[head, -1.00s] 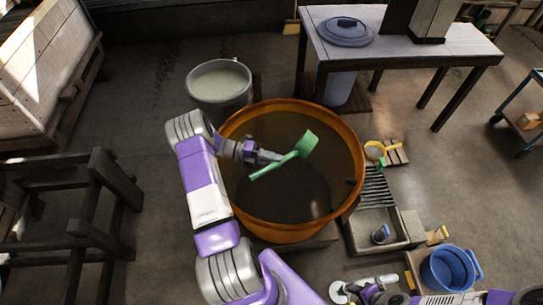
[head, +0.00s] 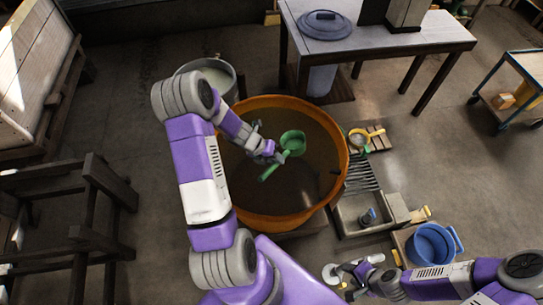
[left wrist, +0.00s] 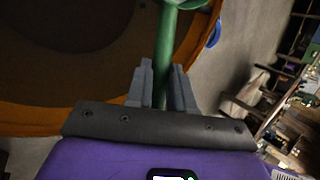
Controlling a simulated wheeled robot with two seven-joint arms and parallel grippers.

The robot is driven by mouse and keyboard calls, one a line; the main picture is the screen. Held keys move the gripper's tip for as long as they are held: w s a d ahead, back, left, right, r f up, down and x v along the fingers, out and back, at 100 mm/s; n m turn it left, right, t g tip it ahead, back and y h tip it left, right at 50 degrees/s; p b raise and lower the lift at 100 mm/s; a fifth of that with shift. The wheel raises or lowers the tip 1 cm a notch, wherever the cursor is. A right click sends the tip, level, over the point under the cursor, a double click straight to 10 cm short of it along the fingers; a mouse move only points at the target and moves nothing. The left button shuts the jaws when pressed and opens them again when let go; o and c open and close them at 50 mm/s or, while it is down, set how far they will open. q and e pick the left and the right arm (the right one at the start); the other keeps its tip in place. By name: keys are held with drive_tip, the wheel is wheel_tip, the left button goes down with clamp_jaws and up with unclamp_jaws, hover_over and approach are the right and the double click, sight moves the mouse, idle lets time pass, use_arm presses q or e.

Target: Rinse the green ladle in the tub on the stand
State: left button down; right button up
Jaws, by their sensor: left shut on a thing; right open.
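The green ladle (head: 293,141) is over the inside of the large orange tub (head: 343,165) in the head view, its bowl turned toward the camera and its handle slanting down to the left. My left gripper (head: 275,157) is shut on its handle. In the left wrist view the handle (left wrist: 165,50) passes between the fingers (left wrist: 163,82), and the bowl is mostly cut off at the top. I cannot tell whether the ladle touches the tub's dark contents. The orange tub sits on a low stand, mostly hidden. My right gripper (head: 343,279) is open, low in the head view.
A grey bucket of pale liquid (head: 238,88) stands behind the tub, partly behind my left arm. To the right are a yellow-handled pan (head: 358,141), a sink with a slatted rack (head: 362,180) and a blue bucket (head: 433,244). A table (head: 430,42) stands at the back.

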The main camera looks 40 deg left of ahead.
use_arm(q)
drive_tip(key=y, duration=0.1)
drive_tip(key=d+y, duration=0.1)
drive_tip(key=shift+w+d+f+g+y, duration=0.2)
drive_tip(key=shift+g+y, duration=0.1)
drive_tip(key=shift+g, duration=0.1)
drive_tip(key=r+p, duration=0.4)
drive_tip(key=shift+a+p, duration=0.2)
drive_tip(key=shift+p, duration=0.15)
drive_tip(key=shift+r+p, duration=0.35)
drive_tip(key=shift+r, duration=0.05)
drive_tip(key=shift+d+m, duration=0.1)
drive_tip(key=shift+m, duration=0.2)
